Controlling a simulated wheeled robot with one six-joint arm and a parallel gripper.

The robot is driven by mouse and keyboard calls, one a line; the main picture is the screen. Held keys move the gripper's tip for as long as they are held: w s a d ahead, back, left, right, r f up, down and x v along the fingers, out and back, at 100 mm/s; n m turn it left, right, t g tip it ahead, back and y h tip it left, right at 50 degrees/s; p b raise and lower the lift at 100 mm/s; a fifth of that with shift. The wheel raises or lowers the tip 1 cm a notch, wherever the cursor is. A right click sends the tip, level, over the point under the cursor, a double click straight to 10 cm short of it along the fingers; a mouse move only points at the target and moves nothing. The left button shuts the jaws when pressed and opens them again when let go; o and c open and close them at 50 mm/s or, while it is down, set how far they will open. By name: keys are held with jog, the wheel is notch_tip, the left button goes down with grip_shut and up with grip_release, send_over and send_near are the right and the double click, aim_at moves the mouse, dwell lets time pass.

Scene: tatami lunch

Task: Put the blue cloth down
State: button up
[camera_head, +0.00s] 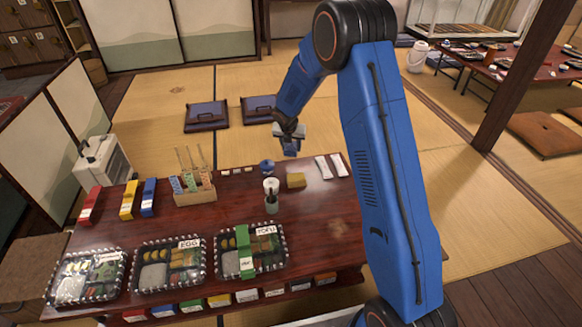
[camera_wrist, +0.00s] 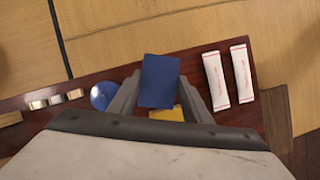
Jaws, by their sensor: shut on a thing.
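My gripper (camera_head: 290,133) is above the far edge of the dark red table (camera_head: 225,208). It is shut on the blue cloth (camera_wrist: 160,78), a small folded piece held between the two fingers in the wrist view. In the head view the blue cloth (camera_head: 290,147) hangs just below the fingers, apart from the tabletop. A yellow block (camera_head: 296,181) lies on the table below it; the wrist view shows only part of this block (camera_wrist: 167,114) behind the cloth.
A small round blue item (camera_head: 267,167) stands left of the yellow block. Two white packets (camera_head: 330,166) lie to its right. A wooden holder (camera_head: 194,193) and bento trays (camera_head: 169,265) are further left and nearer. Bare tabletop shows right of the tofu tray. Floor cushions (camera_head: 206,115) lie beyond.

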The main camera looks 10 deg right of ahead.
aim_at(290, 153)
notch_tip(290, 153, down, 10)
jog(key=shift+r, duration=0.1)
dwell(0.4)
jog(key=o, duration=1.2)
jog(key=shift+f, duration=0.2)
jog(key=shift+r, duration=0.1)
jog(key=shift+a+r, duration=0.1)
jog(key=shift+r, duration=0.15)
jog(key=v, duration=1.2)
